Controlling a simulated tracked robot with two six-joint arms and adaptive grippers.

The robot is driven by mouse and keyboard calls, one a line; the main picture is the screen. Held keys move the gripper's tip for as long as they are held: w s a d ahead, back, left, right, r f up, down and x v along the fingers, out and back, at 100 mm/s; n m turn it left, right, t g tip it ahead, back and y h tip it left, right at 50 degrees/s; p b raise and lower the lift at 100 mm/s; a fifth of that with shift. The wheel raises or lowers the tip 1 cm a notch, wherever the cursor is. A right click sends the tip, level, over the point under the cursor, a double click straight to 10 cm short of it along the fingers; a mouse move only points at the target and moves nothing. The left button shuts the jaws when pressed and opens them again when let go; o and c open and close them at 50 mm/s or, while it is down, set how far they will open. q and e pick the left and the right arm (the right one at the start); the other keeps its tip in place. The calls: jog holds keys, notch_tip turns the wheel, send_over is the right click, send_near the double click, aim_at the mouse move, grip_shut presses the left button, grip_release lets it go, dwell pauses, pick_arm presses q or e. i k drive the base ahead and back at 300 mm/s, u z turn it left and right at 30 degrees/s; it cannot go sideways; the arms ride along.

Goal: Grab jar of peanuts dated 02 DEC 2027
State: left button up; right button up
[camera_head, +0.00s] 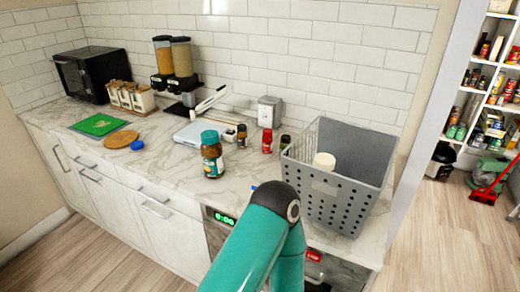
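A jar with a teal lid, brown contents and a teal-and-white label (212,160) stands upright near the counter's front edge, left of the grey basket. It looks like a peanut jar, but no date on it is legible. A small red container (267,141) and small dark jars (242,136) stand behind it to the right. One of my teal arms rises from the bottom middle, its grey joint in front of the basket. Neither gripper shows.
A perforated grey basket (345,203) holding a white round item (324,161) stands on the right of the counter (165,165). A white scale-like device (203,133) sits behind the jar. A wooden board (121,139) and green mat (99,124) lie left.

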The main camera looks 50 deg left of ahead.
aim_at(210, 148)
jog(key=u, duration=0.55)
jog(key=i, duration=0.1)
jog(key=z, duration=1.4)
jog(key=k, duration=1.65)
jog(key=z, duration=0.95)
jog(key=i, duration=0.15)
jog(key=u, duration=3.1)
jog(key=k, duration=0.45)
jog(key=u, duration=0.3)
jog(key=i, duration=1.25)
jog(key=z, duration=0.35)
